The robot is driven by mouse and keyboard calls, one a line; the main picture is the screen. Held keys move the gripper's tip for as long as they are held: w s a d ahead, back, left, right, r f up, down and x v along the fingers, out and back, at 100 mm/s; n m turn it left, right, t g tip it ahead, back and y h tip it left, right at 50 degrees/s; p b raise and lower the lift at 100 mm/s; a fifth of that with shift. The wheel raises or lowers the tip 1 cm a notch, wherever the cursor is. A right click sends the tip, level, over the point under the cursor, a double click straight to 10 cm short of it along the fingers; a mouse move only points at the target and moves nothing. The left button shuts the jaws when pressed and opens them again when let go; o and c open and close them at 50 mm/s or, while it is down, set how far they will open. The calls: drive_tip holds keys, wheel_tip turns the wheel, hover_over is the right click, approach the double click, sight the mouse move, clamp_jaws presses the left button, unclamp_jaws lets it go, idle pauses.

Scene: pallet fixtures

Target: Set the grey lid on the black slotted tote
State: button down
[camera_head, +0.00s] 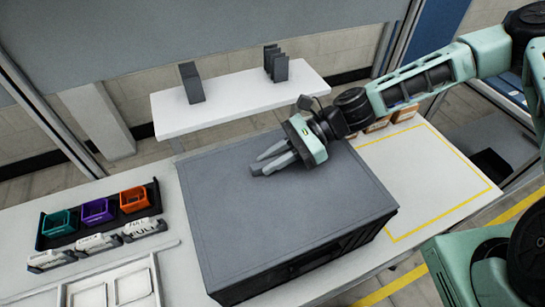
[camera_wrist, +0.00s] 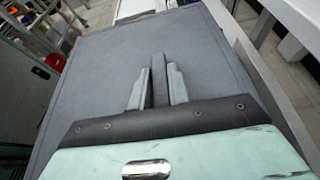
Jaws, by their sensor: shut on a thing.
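The grey lid (camera_head: 300,215) is a broad flat panel lying level over the black slotted tote (camera_head: 345,250) on the white table. Only the tote's dark front side shows below the lid's near edge; its inside is hidden. From these views I cannot tell whether the lid is fully seated or slightly above the rim. My gripper (camera_head: 262,163) is over the far middle part of the lid, its fingers closed on a thin upright grip of the lid. In the wrist view, my gripper (camera_wrist: 159,70) has this dark strip between its fingers, with the lid (camera_wrist: 105,75) spread around.
A black tray (camera_head: 72,238) with teal, purple and orange bins stands at left, with white labelled pieces before it. A yellow-outlined area (camera_head: 440,185) at right is mostly clear, with small brown boxes at its back. A white shelf (camera_head: 235,105) behind holds dark upright plates.

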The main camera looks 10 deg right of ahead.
drive_tip(key=shift+f, duration=0.3)
drive_tip(key=c, duration=1.3)
unclamp_jaws()
drive_tip(key=shift+o, duration=0.2)
drive_tip(key=shift+d, duration=0.15)
drive_tip(key=b+v, duration=0.4)
drive_tip(key=v, duration=1.1)
drive_tip(key=shift+w+d, duration=0.3)
drive_tip(key=shift+d, duration=0.1)
drive_tip(key=shift+w+d+r, duration=0.15)
drive_tip(key=shift+d+r, duration=0.15)
drive_tip(key=shift+d, duration=0.3)
